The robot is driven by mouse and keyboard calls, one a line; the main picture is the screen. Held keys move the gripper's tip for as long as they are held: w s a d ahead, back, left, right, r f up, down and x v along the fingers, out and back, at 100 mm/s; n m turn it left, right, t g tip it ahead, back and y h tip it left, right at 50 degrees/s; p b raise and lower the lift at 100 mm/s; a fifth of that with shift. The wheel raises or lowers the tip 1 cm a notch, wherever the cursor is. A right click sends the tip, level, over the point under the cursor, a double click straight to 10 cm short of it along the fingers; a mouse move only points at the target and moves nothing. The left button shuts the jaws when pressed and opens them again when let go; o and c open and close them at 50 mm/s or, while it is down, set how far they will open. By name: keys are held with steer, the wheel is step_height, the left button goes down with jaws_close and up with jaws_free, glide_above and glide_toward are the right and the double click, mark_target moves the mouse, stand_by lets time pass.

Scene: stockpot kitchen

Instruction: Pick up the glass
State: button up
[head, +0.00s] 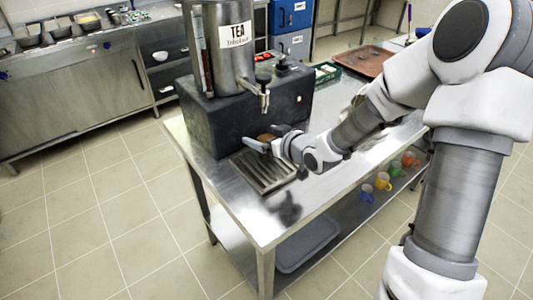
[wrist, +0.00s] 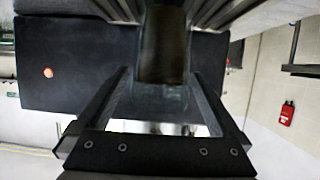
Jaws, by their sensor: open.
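The glass (head: 265,137) shows only as a small brownish patch between my fingers in the head view, by the drip tray under the tea dispenser's tap. In the wrist view, the glass (wrist: 163,50) with dark brown contents stands between the two fingers. My gripper (head: 261,137) is open and reaches in from the right, with a finger on either side of the glass. It also shows in the wrist view (wrist: 163,88). Most of the glass is hidden by the fingers in the head view, and I cannot tell whether they touch it.
The tea dispenser (head: 222,45) stands on a black base (head: 235,115) just behind the gripper. The slatted drip tray (head: 262,172) is below. The steel table (head: 245,210) is clear in front. Several coloured mugs (head: 383,181) and a grey tray (head: 307,243) sit on the lower shelf.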

steer(key=shift+x, duration=0.85)
steer(key=c, duration=1.5)
steer(key=shift+r, duration=0.1)
jaws_close()
steer(key=shift+r, duration=0.1)
